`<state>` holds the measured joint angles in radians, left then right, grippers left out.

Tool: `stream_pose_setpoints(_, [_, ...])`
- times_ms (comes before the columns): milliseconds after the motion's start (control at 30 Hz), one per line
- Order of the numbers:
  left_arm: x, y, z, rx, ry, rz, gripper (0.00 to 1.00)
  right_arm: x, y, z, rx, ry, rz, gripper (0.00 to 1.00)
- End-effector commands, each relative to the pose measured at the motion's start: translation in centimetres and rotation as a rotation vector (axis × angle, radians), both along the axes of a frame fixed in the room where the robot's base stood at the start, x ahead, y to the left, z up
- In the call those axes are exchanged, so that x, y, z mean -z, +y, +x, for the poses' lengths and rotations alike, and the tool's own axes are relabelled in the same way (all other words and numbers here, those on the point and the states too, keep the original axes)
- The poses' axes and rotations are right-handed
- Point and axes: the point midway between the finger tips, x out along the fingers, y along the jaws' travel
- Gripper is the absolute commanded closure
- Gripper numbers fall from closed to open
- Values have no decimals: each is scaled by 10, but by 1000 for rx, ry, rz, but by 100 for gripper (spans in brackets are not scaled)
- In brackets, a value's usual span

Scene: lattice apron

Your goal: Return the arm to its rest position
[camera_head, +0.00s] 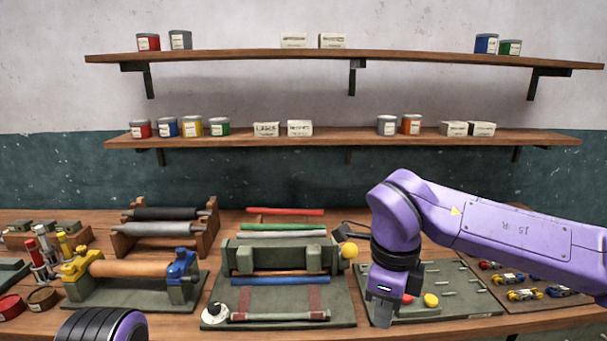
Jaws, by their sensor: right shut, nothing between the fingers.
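My right arm (500,225) is purple and comes in from the right, bent down at the elbow. Its gripper (382,312) points down over the left part of the green board on the right, shut and empty. A red ball and a yellow ball (431,300) lie on the board just right of the gripper; part of the red one is hidden. A small part of a purple and black arm link of mine (100,326) shows at the bottom left. My left gripper is not in view.
A green fixture (345,312) with coloured rods stands left of the gripper. A roller stand (190,300) is farther left. Toy cars (523,294) lie at the right. Two wall shelves (340,138) with cans and boxes run behind. Free room lies above the bench.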

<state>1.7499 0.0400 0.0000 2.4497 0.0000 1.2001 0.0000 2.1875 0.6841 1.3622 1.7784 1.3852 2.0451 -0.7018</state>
Motion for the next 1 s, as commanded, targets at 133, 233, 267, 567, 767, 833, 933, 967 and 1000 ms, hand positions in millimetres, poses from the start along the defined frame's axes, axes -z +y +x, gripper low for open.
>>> stream_pose_setpoints(133, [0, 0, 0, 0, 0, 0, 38, 0, 2, 14, 52, -73, 3, 100])
stream_pose_setpoints(233, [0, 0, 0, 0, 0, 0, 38, 5, -1, 29, 69, -173, -23, 100])
stream_pose_setpoints(267, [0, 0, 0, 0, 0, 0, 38, 8, -2, 33, 73, -198, -34, 100])
stream_pose_setpoints(567, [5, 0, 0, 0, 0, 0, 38, 86, -14, 68, -17, -453, -241, 100])
stream_pose_setpoints(767, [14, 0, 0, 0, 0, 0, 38, 186, -19, 63, -254, -561, -392, 100])
stream_pose_setpoints(833, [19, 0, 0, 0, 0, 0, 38, 233, -21, 48, -393, -576, -435, 100])
stream_pose_setpoints(933, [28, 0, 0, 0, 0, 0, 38, 309, -31, 8, -640, -554, -466, 100])
stream_pose_setpoints(967, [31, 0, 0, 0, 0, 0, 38, 331, -35, -9, -721, -537, -468, 100])
stream_pose_setpoints(1000, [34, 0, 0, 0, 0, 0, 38, 359, -43, -32, -823, -505, -464, 100])
